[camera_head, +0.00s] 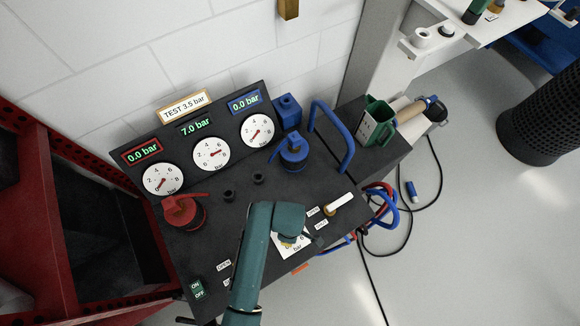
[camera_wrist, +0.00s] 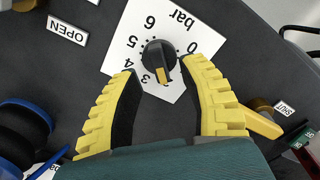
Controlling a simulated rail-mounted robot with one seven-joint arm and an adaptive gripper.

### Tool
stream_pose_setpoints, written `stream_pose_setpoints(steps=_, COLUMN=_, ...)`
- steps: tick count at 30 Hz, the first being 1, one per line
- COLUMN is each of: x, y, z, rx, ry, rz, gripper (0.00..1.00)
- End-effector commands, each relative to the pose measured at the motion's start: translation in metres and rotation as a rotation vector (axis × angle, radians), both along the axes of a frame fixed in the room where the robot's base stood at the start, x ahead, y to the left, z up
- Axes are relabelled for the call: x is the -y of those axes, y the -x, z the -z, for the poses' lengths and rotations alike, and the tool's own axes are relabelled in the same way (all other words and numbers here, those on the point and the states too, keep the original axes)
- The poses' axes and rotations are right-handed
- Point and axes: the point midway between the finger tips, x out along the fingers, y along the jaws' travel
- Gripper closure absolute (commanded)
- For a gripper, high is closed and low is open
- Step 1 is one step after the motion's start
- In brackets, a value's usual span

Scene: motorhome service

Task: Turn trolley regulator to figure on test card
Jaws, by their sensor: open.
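The black regulator knob (camera_wrist: 157,55) with a yellow-orange pointer sits on a white bar scale plate (camera_wrist: 200,40) in the wrist view. My gripper (camera_wrist: 161,68) is open, with yellow ribbed fingers on either side of the knob and a gap visible to each. In the head view my gripper (camera_head: 290,232) hides the knob, and part of the scale plate (camera_head: 291,249) shows. The test card (camera_head: 184,105) reads "TEST 3.5 bar" above the gauges.
The middle display (camera_head: 195,125) reads 7.0 bar; the red display (camera_head: 142,151) and blue display (camera_head: 244,102) read 0.0 bar. Red valve (camera_head: 183,210), blue valve (camera_head: 293,152) and a blue hoop handle (camera_head: 333,135) stand on the trolley top. A yellow lever (camera_wrist: 260,122) lies beside the right finger.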

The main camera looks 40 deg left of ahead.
Motion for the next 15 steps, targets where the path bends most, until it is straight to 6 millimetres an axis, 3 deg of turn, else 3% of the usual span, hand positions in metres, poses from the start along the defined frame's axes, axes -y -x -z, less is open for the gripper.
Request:
stream_pose_setpoints(steps=1, x=0.0, y=0.0, z=0.014, rx=-0.002, ry=0.001, rz=0.0, gripper=0.58)
stream_pose_setpoints(steps=5, x=0.0, y=0.0, z=0.027, rx=0.0, ry=0.0, rz=0.001, gripper=0.58)
stream_pose_setpoints(steps=15, x=0.0, y=0.0, z=0.03, rx=0.001, ry=0.0, rz=0.001, gripper=0.58)
